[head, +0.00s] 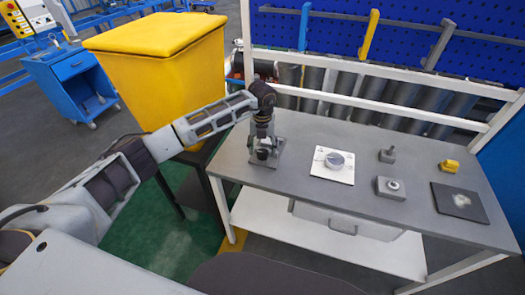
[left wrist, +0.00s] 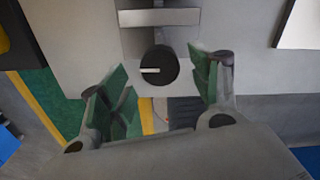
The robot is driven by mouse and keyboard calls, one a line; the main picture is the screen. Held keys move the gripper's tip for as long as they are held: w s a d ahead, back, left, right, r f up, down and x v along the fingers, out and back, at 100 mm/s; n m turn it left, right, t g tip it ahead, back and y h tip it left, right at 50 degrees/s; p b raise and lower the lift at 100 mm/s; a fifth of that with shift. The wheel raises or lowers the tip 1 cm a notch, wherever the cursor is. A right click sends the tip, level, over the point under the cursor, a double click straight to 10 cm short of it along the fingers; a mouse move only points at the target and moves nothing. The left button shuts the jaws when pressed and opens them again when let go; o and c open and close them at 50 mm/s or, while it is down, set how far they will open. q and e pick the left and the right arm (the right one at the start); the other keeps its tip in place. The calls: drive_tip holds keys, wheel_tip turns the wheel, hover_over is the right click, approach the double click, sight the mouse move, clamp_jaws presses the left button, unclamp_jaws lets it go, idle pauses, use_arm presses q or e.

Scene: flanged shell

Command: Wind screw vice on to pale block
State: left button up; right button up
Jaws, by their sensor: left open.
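The screw vice (head: 278,160) stands on a base plate at the left end of the grey table, mostly hidden behind my left gripper. In the left wrist view its dark round screw handle (left wrist: 158,72) with a white mark lies between my fingertips. A light grey bar (left wrist: 158,17) crosses the vice beyond the handle; I cannot tell whether it is a jaw or the pale block. My left gripper (head: 264,145) points down over the vice. Its green-padded fingers (left wrist: 160,70) are apart on either side of the handle, with no clear contact. My right gripper is out of view.
Right along the table (head: 300,128) are a white plate with a round dial (head: 335,161), small grey blocks (head: 390,188), a yellow piece (head: 449,166) and a dark mat (head: 455,207). A yellow bin (head: 165,75) stands behind my left arm. A blue pegboard rises behind.

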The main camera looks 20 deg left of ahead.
sight(262, 154)
use_arm(q)
drive_tip(key=shift+f, duration=1.3)
drive_tip(key=shift+c, duration=0.4)
drive_tip(key=c, duration=1)
